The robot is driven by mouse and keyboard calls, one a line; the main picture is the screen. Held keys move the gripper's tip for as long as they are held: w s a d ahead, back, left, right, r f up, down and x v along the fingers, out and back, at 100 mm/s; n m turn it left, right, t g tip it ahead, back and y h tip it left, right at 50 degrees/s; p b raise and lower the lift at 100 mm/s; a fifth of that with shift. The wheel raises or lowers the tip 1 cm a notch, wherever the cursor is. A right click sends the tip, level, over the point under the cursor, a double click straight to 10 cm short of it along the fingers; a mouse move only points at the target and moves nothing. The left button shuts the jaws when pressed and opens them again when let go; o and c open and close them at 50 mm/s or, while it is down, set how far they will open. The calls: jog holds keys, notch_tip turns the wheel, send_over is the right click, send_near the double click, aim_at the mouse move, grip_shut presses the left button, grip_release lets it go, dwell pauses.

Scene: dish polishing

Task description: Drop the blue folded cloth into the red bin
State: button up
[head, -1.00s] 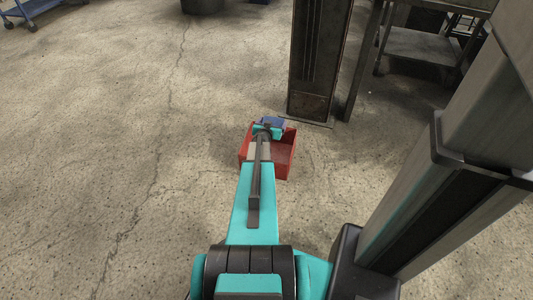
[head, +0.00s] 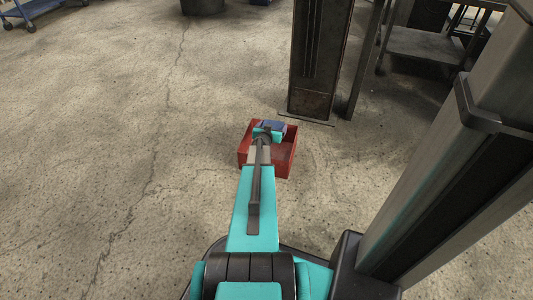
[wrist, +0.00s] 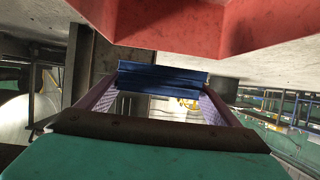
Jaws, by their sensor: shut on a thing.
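The blue folded cloth (head: 272,125) is at the end of my arm, over the far part of the red bin (head: 285,157) in the head view. My gripper (head: 268,131) is shut on the cloth. In the wrist view the cloth (wrist: 162,78) spans between the two pale pinkish fingers of my gripper (wrist: 160,88). The red bin (wrist: 150,25) fills the top of the wrist view, close to the cloth. My arm hides part of the bin in the head view, and I cannot tell the exact height of the cloth over it.
A dark metal column (head: 318,60) stands on the floor just beyond the bin. A metal table (head: 425,45) is at the back right, and a blue cart (head: 35,10) is at the far left. The concrete floor (head: 100,130) left of the bin is clear.

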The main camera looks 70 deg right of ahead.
jog(key=shift+f+b, duration=0.35)
jog(key=shift+f, duration=0.05)
jog(key=o, duration=0.9)
jog(key=shift+o, duration=0.2)
jog(key=p+v, duration=0.4)
jog(key=v, duration=1)
jog(key=shift+p, duration=0.35)
